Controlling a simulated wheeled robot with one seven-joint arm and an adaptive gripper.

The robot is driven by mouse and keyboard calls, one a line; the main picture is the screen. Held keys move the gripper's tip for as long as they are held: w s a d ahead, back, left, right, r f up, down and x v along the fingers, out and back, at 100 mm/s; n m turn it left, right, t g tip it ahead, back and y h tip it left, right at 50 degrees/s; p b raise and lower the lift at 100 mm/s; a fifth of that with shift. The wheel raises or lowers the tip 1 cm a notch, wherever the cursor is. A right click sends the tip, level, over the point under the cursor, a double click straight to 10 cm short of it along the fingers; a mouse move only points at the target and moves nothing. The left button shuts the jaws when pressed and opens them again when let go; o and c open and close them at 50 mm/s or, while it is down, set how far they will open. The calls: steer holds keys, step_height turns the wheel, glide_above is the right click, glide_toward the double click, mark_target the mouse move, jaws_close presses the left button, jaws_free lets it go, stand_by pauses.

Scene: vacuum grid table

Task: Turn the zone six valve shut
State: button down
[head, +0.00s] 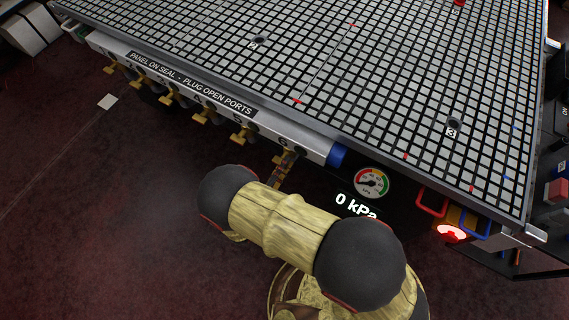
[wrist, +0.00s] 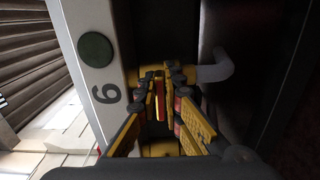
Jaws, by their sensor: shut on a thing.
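The zone six valve is at the right end of a row of yellow valves under the table's front panel. In the wrist view its yellow handle (wrist: 160,96) is between my fingertips, beside the panel's number, which shows turned in this view. My gripper (wrist: 163,90) is shut on the handle, and its fingers hide much of the valve. In the head view my gripper (head: 284,168) reaches the panel beneath the 6. My arm covers part of that area, and the handle's exact angle is hard to tell.
The grid table (head: 330,60) spans the top. Other yellow valves (head: 205,115) line the panel to the left. A round gauge (head: 371,182) is to the right, above a 0 kPa readout (head: 355,206). A red lamp (head: 452,233) glows. A grey pipe (wrist: 216,68) is close to my fingers.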

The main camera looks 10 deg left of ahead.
steer(key=c, duration=1.9)
jaws_free()
steer(key=shift+v, duration=3.75)
